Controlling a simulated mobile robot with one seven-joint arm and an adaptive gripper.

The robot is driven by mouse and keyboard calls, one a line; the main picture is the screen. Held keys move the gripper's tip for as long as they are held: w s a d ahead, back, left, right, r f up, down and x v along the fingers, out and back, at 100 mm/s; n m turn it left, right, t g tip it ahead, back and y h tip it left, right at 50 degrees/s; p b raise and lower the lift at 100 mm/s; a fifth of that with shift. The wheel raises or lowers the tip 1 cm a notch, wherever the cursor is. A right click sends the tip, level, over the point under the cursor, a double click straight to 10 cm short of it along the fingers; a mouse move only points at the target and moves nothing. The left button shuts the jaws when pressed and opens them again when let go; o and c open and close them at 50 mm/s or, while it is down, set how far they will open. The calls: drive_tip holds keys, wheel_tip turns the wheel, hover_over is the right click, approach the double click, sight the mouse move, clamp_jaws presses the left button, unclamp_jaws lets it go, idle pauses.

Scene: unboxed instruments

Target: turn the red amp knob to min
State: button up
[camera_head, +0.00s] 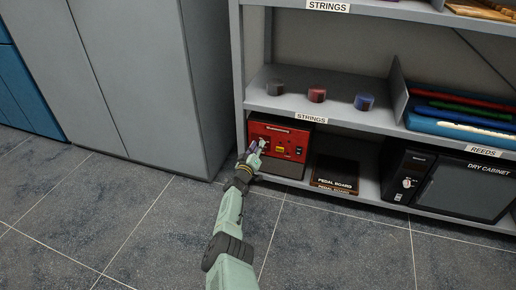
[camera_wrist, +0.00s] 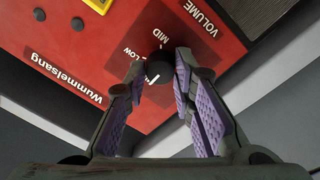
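The red amp (camera_head: 268,138) stands on the lowest shelf at its left end. In the wrist view its red panel (camera_wrist: 105,58) fills the upper part, tilted, with the labels LOW, MID and VOLUME. A round black knob (camera_wrist: 158,68) with a white pointer line sits near LOW and MID. My gripper (camera_head: 258,146) is at the amp's front left. In the wrist view my gripper (camera_wrist: 159,75) has its purple-padded fingers on both sides of the knob, with narrow gaps apparent; contact is not clear. In the head view the fingers hide part of the panel.
A pedal board (camera_head: 336,173) lies right of the amp, and a black dry cabinet (camera_head: 448,183) stands farther right. The shelf above (camera_head: 290,104) holds three small round items and a blue tray. A grey cabinet (camera_head: 150,80) is at left. The floor is clear.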

drive_tip(key=o, duration=0.4)
drive_tip(key=shift+s, duration=0.1)
drive_tip(key=shift+v, duration=3.65)
drive_tip(key=shift+r, duration=0.1)
